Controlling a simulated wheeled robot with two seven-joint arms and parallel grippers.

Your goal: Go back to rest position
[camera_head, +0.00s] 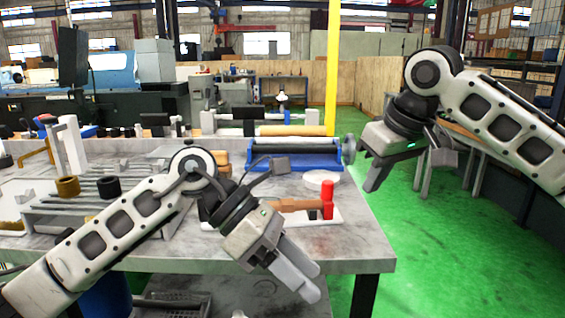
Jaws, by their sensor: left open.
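My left gripper (314,282) hangs over the front edge of the workbench (340,245), pointing down and to the right. Its fingers are open, with a narrow gap seen from this angle, and nothing shows between them. My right gripper (398,188) is raised to the right of the bench, above the green floor. Its fingers are spread apart and empty, pointing downward. Neither gripper visibly touches anything.
A red-and-brown hammer (327,200) lies on a white board just behind my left gripper. A blue roller device (290,155) stands farther back. Metal racks with dark and brass rings (68,187) fill the bench's left. Green floor (440,260) is open at right.

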